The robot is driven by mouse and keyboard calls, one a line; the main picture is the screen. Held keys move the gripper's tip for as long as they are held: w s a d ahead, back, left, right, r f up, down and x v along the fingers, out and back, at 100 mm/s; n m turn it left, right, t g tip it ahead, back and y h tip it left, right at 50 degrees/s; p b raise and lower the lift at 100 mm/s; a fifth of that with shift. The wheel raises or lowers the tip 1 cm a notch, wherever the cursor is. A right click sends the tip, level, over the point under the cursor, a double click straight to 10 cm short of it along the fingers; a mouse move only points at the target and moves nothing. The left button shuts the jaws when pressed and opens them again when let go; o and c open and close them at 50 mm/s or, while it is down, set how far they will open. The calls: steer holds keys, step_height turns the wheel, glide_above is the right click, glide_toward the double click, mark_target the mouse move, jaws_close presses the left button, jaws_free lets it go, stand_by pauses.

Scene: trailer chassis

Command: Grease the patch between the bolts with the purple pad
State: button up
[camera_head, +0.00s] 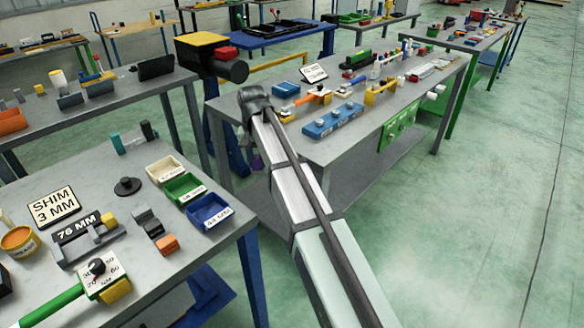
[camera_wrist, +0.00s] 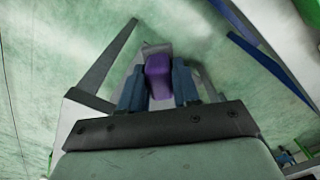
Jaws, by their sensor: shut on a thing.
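My gripper is shut on the purple pad (camera_wrist: 158,76), which sits between the two blue fingers (camera_wrist: 158,88) in the wrist view. The pad's outer end points away from my wrist, over blurred green floor. In the head view my arm reaches to the left end of the middle bench, and a little purple (camera_head: 257,163) shows below its end, beside the bench. The fingers are mostly hidden there. A green plate (camera_head: 398,128) with several small bolt-like marks is on the middle bench's front side, to the right of my gripper. I cannot make out a patch between bolts.
The middle bench (camera_head: 350,145) holds a blue block (camera_head: 333,121) with several pale knobs and other small parts. The near-left bench (camera_head: 140,240) carries a green bin (camera_head: 184,187), a blue bin (camera_head: 209,212) and signs. Open green floor (camera_head: 490,220) lies to the right.

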steer(key=s+a+r+n, duration=0.2)
steer(key=s+a, duration=0.1)
steer(key=a, duration=1.4)
steer(key=s+a+r+n, duration=0.2)
steer(key=s+a+n, duration=0.1)
steer(key=a, duration=1.3)
steer(key=s+a+r+n, duration=0.2)
steer(key=s+a, duration=0.9)
steer(key=a, duration=0.4)
steer(key=s+a+r+n, duration=0.1)
steer(key=s+a+n, duration=0.1)
steer(key=s+a, duration=1.1)
steer(key=shift+w+a+f, duration=0.35)
steer(key=shift+w+f, duration=0.05)
steer(key=shift+f, duration=0.6)
steer(key=shift+w+a+f, duration=0.3)
steer(key=shift+w+f, duration=0.05)
steer(key=shift+f, duration=0.6)
steer(key=shift+w+a+f, duration=0.35)
steer(key=shift+w+f, duration=0.05)
steer(key=shift+f, duration=0.6)
steer(key=shift+f, duration=0.5)
step_height(320, 180, up, 7)
